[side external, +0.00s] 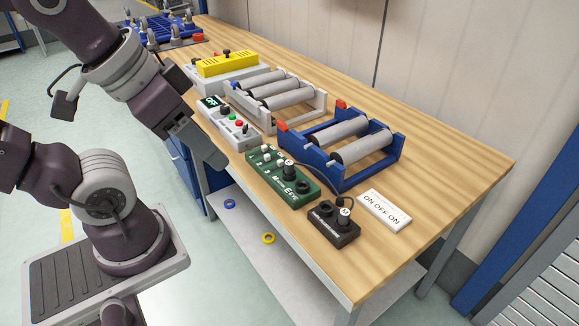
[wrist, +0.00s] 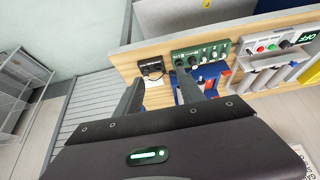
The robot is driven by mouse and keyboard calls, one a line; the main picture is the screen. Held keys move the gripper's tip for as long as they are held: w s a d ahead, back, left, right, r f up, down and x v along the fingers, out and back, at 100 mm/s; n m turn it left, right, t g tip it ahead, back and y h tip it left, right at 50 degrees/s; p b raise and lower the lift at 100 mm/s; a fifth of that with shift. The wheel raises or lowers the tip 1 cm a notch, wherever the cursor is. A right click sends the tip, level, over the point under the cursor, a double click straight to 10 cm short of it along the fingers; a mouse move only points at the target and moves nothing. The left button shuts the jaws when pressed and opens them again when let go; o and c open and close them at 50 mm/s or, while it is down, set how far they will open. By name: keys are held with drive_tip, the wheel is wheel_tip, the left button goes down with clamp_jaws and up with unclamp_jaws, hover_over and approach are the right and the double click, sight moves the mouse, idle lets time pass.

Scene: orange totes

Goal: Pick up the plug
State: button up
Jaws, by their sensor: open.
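One plug (side external: 288,168) stands in the green panel box (side external: 284,188). The other plug (side external: 344,212) stands in the small black socket box (side external: 326,228) near the table's front edge. The wrist view shows the green box (wrist: 215,50) and the black box (wrist: 152,66) beyond my fingers; the plugs are too small there to make out well. My gripper (side external: 216,158) is left of the green box, above the table's front edge. In the wrist view my gripper (wrist: 160,76) is open and empty, its fingers apart.
A white "ON OFF ON" card (side external: 384,210) lies right of the black box. A blue roller stand (side external: 325,178) is behind the green box. A grey control box (side external: 228,122) and a white roller stand (side external: 318,104) are farther left. The table's right end (side external: 450,165) is clear.

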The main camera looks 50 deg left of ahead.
idle(0.4)
drive_tip(key=m+g, duration=0.6)
drive_tip(key=m, duration=1.4)
hover_over(289, 162)
drive_tip(key=f, duration=1.4)
drive_tip(key=shift+s, duration=0.2)
wheel_tip(289, 162, down, 7)
drive_tip(key=shift+w+f, duration=0.1)
drive_tip(key=shift+w, duration=0.05)
clamp_jaws()
